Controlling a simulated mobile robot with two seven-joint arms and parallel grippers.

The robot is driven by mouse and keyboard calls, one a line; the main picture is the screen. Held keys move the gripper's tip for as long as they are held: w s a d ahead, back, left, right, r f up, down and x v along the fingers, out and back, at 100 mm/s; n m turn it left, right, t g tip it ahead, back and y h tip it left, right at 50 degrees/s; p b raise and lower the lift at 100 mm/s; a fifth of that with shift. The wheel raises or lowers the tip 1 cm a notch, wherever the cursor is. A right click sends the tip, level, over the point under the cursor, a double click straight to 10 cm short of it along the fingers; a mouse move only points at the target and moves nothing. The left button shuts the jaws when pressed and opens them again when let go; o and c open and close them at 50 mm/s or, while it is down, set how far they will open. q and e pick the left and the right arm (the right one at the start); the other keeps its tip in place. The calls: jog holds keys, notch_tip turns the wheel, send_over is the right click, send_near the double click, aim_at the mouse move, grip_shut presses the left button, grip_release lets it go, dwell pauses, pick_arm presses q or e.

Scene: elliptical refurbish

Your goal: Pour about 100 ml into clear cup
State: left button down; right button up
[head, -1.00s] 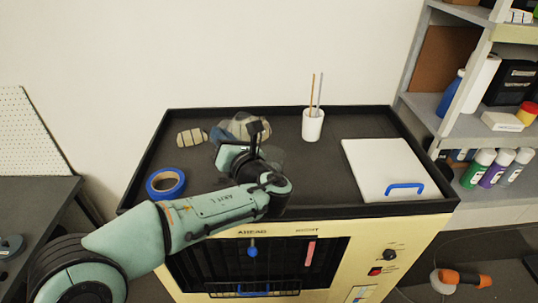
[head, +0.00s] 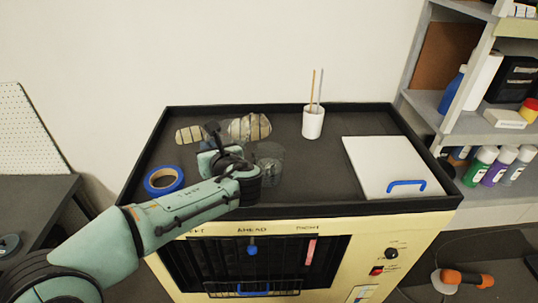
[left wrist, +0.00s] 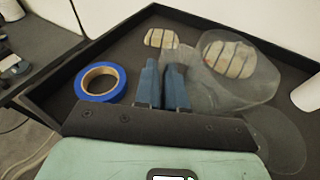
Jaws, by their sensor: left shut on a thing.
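My left gripper (head: 214,140) is over the left half of the black-rimmed tray top. In the left wrist view its blue fingers (left wrist: 164,82) are close together at the side of a large clear vessel (left wrist: 205,88), shut on what looks like its handle. The vessel is see-through, and I cannot tell its liquid level. A second clear round thing, probably the clear cup (head: 268,163), stands just right of the gripper in the head view. It also shows at the lower right of the left wrist view (left wrist: 277,140). My right gripper is not in view.
Blue tape (head: 164,181) lies at the left front. Striped pads (head: 190,134) lie at the back left, one seen partly through clear material. A white holder with sticks (head: 313,123) stands at the back. A white board with a blue handle (head: 385,165) lies right. The tray's middle is bare.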

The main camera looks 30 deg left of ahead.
pick_arm(q)
jog(key=shift+n+h, duration=0.7)
jog(key=shift+a+f+b, duration=0.2)
jog(key=shift+f+b, duration=0.4)
jog(key=shift+f, duration=0.45)
jog(key=shift+a+f+b, duration=0.15)
jog(key=shift+f+b, duration=0.4)
jog(key=shift+f, duration=0.5)
jog(key=shift+a+f+b, duration=0.2)
jog(key=shift+f+b, duration=0.4)
jog(key=shift+f, duration=0.45)
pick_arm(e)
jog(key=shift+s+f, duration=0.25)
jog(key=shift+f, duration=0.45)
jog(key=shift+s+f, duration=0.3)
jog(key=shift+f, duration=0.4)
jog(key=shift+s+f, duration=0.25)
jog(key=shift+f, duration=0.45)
